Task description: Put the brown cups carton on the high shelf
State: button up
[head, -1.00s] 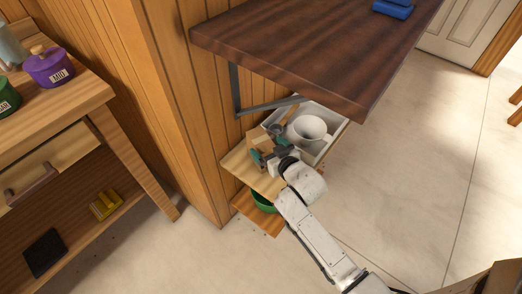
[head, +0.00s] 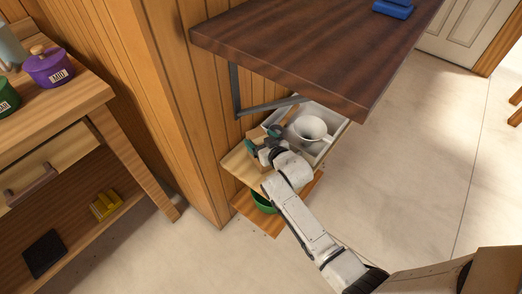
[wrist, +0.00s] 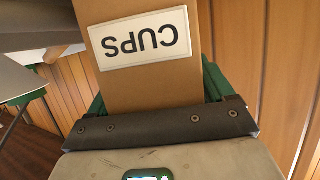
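The brown cups carton (wrist: 150,92) fills the middle of the wrist view, its white CUPS label upside down in the picture. Green fingers of my gripper (wrist: 155,100) lie against both its sides, so the gripper looks shut on it. In the head view my gripper (head: 264,141) is at the small low wooden shelf, below the high shelf's near edge. The carton (head: 259,133) is mostly hidden there by the gripper. The high shelf (head: 290,55) is a dark wooden board on a metal bracket against the plank wall.
A green bowl (head: 262,203) sits on a lower board. A blue object (head: 393,9) lies far back on the high shelf; its nearer part is clear.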

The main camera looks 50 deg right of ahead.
grip_shut()
jog(key=shift+r, duration=0.5)
notch_tip(320, 180, up, 2)
jog(key=shift+r+p, duration=0.1)
jog(key=shift+p, duration=0.3)
jog(key=s+r, duration=0.2)
jog(key=s+a+r+p, duration=0.1)
jog(key=s+r, duration=0.1)
jog(key=r, duration=0.1)
jog(key=shift+a, duration=0.1)
jog(key=r+v, duration=0.1)
jog(key=v, duration=0.9)
jog(key=shift+s+d+r+p, duration=0.15)
jog(key=shift+s+d+p, duration=0.1)
jog(key=shift+p, duration=0.15)
